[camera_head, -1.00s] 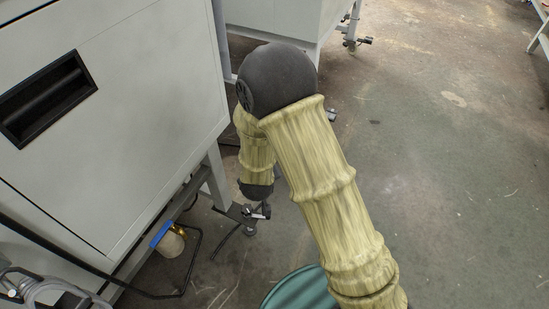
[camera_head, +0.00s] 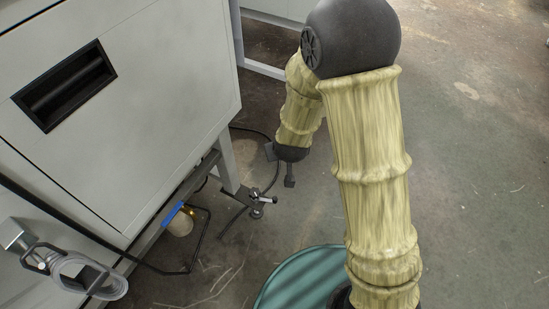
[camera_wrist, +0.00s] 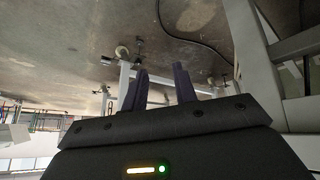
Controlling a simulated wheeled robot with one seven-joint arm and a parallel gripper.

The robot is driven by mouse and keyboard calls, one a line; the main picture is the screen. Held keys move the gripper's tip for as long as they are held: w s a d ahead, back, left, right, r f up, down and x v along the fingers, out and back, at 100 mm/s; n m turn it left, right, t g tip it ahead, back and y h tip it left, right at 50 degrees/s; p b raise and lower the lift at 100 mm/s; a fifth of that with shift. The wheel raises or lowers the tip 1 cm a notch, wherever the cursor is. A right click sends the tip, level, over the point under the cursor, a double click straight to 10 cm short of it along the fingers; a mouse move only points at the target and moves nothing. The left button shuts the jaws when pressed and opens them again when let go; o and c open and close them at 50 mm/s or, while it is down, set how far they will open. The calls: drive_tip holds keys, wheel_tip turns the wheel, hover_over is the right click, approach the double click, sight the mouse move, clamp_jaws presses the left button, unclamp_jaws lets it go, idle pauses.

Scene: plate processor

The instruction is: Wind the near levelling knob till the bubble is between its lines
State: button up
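The near levelling knob (camera_head: 258,207) is a small dark and metal fitting at the foot of the machine's near leg (camera_head: 228,165), close to the floor. A small bright lever or handle sticks out beside it. My gripper (camera_head: 281,168) hangs up and right of the knob in the head view, apart from it. In the wrist view my gripper (camera_wrist: 162,86) shows two dark fingers apart with nothing between them. I cannot make out a bubble or its lines in either view.
The white machine cabinet (camera_head: 125,120) stands at left. A black cable (camera_wrist: 190,40) lies on the floor. A blue-handled valve (camera_head: 172,214) and a hose sit under the cabinet. Another white-framed unit (camera_wrist: 125,85) with feet stands beyond. The floor at right is clear.

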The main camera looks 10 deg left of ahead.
drive_tip(key=s+d+r+m+g+p, duration=0.2)
drive_tip(key=s+d+r+p, duration=0.2)
drive_tip(key=d+r, duration=0.5)
drive_tip(key=s+d+r+m+g+h+p, duration=0.1)
drive_tip(key=s+d+r+p, duration=0.3)
drive_tip(key=s+d+r, duration=0.4)
drive_tip(key=shift+s+d+r+m+g, duration=0.45)
drive_tip(key=shift+d+r+m, duration=0.2)
drive_tip(key=shift+r+m, duration=0.2)
drive_tip(key=shift+o, duration=0.9)
drive_tip(key=shift+w, duration=0.1)
